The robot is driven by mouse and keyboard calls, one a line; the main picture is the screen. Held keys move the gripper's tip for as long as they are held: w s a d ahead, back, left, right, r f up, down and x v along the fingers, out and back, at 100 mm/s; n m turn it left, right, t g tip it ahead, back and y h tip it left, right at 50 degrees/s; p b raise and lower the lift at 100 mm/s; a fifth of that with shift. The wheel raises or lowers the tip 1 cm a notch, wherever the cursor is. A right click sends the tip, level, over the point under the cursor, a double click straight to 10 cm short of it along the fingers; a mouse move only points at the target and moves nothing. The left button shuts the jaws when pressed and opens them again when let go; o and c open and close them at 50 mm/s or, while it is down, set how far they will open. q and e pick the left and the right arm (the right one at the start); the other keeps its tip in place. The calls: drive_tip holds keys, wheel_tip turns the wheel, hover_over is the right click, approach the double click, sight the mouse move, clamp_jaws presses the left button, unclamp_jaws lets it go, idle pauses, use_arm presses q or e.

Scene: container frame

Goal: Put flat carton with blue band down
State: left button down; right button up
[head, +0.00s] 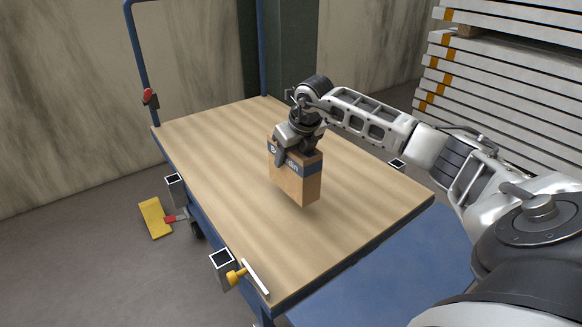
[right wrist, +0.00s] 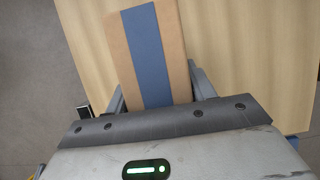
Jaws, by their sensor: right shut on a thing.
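The flat carton with blue band (head: 297,183) is a brown box with a dark blue band and white lettering near its top. It is upright over the middle of the wooden cart top (head: 215,140). My right gripper (head: 298,148) is shut on its upper part from above. In the right wrist view the carton (right wrist: 173,45) sits between the two fingers (right wrist: 160,88), its blue band running lengthwise. I cannot tell for sure whether its bottom edge touches the wood. My left gripper is not in view.
The cart has a blue tubular handle (head: 142,55) at the back left. Stacked white panels (head: 500,75) are at the right. The wood around the carton is clear.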

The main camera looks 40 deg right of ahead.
drive_tip(key=shift+w+f, duration=0.2)
wheel_tip(320, 180, down, 3)
drive_tip(key=shift+d+r+b, duration=0.1)
drive_tip(key=shift+r+b, duration=0.1)
drive_tip(key=shift+b, duration=0.25)
drive_tip(key=shift+f, duration=0.3)
drive_tip(key=shift+w, duration=0.1)
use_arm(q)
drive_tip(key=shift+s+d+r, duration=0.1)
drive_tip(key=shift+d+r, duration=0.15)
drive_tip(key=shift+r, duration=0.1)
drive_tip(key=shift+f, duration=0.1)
use_arm(e)
drive_tip(key=shift+f, duration=0.1)
drive_tip(key=o, duration=1.3)
drive_tip(key=shift+c, duration=0.2)
